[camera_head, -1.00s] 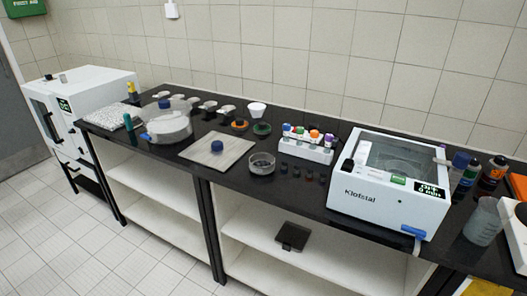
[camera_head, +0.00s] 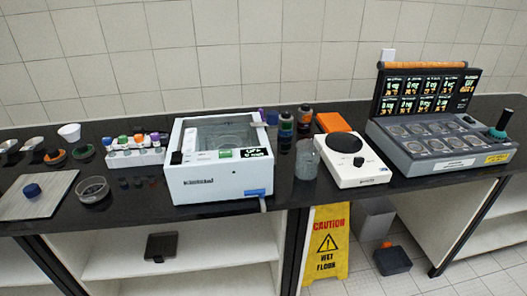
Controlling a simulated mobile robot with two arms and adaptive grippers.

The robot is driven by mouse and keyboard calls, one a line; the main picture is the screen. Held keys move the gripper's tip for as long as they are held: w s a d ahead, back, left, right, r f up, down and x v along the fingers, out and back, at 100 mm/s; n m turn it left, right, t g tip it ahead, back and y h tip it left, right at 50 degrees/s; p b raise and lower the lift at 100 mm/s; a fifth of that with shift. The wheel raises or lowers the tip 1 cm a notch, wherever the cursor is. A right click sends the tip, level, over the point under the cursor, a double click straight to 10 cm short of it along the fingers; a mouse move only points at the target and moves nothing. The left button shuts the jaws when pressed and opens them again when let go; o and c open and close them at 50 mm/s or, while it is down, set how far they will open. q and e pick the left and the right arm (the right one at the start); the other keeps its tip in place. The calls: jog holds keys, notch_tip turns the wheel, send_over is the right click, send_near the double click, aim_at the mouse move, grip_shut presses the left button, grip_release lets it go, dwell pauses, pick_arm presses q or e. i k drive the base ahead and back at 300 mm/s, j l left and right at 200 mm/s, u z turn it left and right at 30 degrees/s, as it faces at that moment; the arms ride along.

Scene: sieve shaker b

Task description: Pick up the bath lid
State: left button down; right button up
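The white bath (camera_head: 220,184) stands on the black bench near the middle of the camera_head view. Its lid (camera_head: 222,136) looks like a clear panel over the top, and it appears to be on the bath. A small green label and a dark display show on the front edge. A blue tap (camera_head: 256,192) sticks out at the lower right front. Neither of my grippers is in view.
Right of the bath are a beaker (camera_head: 307,160), dark bottles (camera_head: 286,132), a white hotplate (camera_head: 349,172) and a grey multi-well instrument (camera_head: 440,145). Left are a tube rack (camera_head: 136,157), a glass dish (camera_head: 93,190) and a pale board (camera_head: 52,204). A yellow caution sign (camera_head: 328,243) stands below.

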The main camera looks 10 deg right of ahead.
aim_at(35, 196)
jog(key=i+j+z, duration=0.1)
jog(key=j, duration=0.5)
jog(key=j+z, duration=0.1)
jog(key=j, duration=0.55)
jog(key=i, duration=0.05)
